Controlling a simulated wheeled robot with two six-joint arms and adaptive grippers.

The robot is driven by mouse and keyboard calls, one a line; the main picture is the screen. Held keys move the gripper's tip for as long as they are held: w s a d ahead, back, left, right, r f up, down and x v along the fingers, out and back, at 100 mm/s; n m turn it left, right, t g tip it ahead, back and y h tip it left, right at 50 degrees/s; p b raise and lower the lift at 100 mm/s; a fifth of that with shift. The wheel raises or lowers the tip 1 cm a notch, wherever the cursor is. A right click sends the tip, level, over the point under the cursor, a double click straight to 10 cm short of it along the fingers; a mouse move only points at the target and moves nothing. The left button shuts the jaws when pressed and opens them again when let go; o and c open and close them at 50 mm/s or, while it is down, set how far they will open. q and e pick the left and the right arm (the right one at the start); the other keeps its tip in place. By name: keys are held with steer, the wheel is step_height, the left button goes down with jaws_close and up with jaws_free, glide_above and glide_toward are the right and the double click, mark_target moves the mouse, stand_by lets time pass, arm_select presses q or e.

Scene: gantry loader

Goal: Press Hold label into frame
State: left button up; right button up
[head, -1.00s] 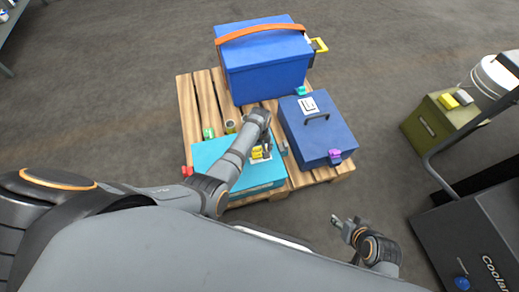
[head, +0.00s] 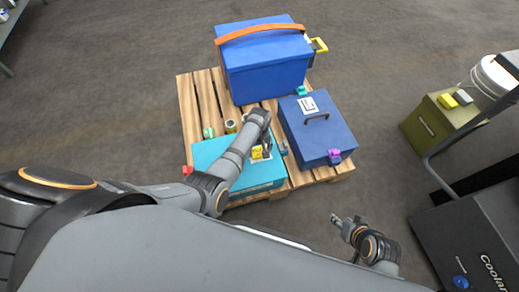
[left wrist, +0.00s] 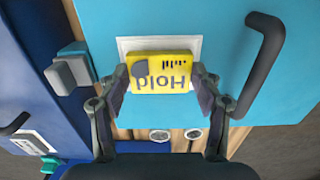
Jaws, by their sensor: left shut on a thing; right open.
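The yellow Hold label (left wrist: 160,72) is between the fingers of my left gripper (left wrist: 160,88), which is shut on it. In the left wrist view the label lies over a white frame (left wrist: 128,45) on the turquoise box (left wrist: 200,15). The label covers the lower part of the frame; I cannot tell whether it sits fully inside. In the head view the label (head: 257,152) shows small on top of the turquoise box (head: 210,153), beside my left gripper. My right gripper (head: 343,224) is open and empty, right of the pallet and apart from the boxes.
A dark handle (left wrist: 262,65) stands beside the frame. A blue case (head: 320,140) with a white label and a larger blue box (head: 265,70) share the wooden pallet (head: 188,105). A green box (head: 425,125) and a dark coolant cart (head: 460,235) stand at right. Floor between is clear.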

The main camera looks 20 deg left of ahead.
arm_select(q)
steer(key=shift+f, duration=0.1)
steer(key=shift+f, duration=0.3)
steer(key=o, duration=1.1)
steer(key=shift+o, duration=1)
